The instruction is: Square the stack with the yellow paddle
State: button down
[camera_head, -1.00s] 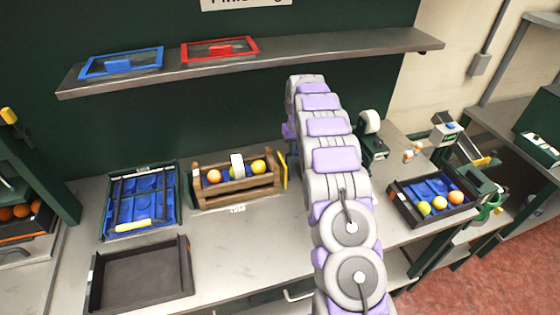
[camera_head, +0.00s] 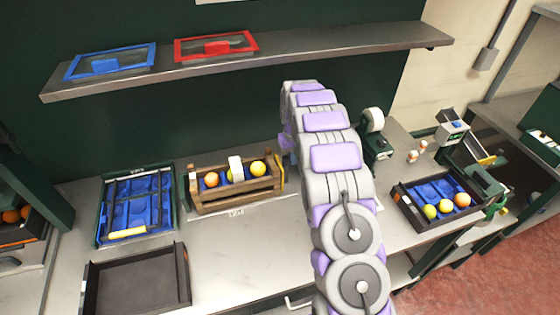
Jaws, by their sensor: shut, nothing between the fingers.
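Blue moulded trays lie in a green-sided crate (camera_head: 99,229) at the left of the bench; I cannot tell how many are stacked. A dark bar and a yellow-handled piece (camera_head: 127,233) lie across the blue trays (camera_head: 137,212). A narrow upright yellow piece (camera_head: 281,180), possibly the paddle, shows at the right end of the wooden crate (camera_head: 237,199), partly behind my arm. I cannot tell if it touches the crate. My arm reaches forward over the bench, and its own links hide my gripper.
The wooden crate holds several fruits and a white card. An empty dark tray (camera_head: 135,285) lies at the front left. A dark tray (camera_head: 404,213) with blue liner and fruits is at the right. A shelf (camera_head: 350,48) with blue and red frames hangs above.

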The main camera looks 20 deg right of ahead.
jog(key=shift+w+a, duration=0.1)
jog(key=shift+a, duration=1.3)
jog(key=shift+d, duration=1)
jog(key=shift+a+p, duration=0.15)
jog(key=shift+p, duration=0.15)
notch_tip(320, 180, up, 8)
jog(key=p, duration=0.2)
jog(key=shift+d, duration=0.25)
dwell(0.3)
dwell(0.3)
